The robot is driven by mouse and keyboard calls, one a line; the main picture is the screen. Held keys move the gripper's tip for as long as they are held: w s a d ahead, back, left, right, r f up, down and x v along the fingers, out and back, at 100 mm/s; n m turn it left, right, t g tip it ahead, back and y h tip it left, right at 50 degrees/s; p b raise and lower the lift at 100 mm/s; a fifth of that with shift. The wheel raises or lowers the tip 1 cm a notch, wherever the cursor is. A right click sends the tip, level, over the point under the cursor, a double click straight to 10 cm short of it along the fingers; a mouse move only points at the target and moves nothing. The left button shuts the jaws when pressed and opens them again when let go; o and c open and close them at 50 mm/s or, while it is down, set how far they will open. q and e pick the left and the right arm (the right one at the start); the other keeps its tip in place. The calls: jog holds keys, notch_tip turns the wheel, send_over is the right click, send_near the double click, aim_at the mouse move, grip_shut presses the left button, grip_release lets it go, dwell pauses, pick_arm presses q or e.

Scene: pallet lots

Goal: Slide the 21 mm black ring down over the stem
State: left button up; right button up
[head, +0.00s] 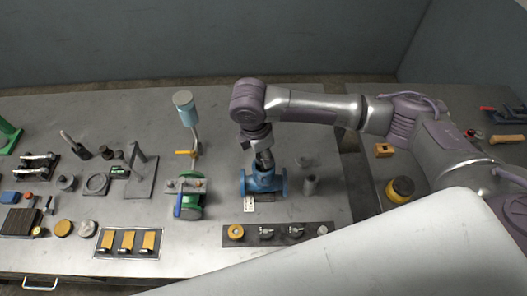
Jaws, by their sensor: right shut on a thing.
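My right gripper (264,162) points down directly over a blue valve body (263,183) with round flanges, which stands on the grey bench. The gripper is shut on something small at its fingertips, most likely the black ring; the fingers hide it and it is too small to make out. The stem is not clear to see, as the gripper covers the top of the valve body. I cannot tell whether the ring is around the stem or above it. My left gripper is not in view.
A dark tray (278,243) with a brass ring (236,232) and several small metal parts lies in front of the valve. A grey cylinder (310,185) stands close at right. A green valve (190,205) with a blue handle stands at left.

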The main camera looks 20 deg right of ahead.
jog(key=shift+f+b, duration=0.4)
jog(key=shift+f, duration=0.9)
jog(key=o, duration=1.6)
jog(key=shift+c, duration=0.2)
jog(key=shift+r+p, duration=0.6)
jog(key=shift+r, duration=2.95)
jog(key=shift+f, duration=0.1)
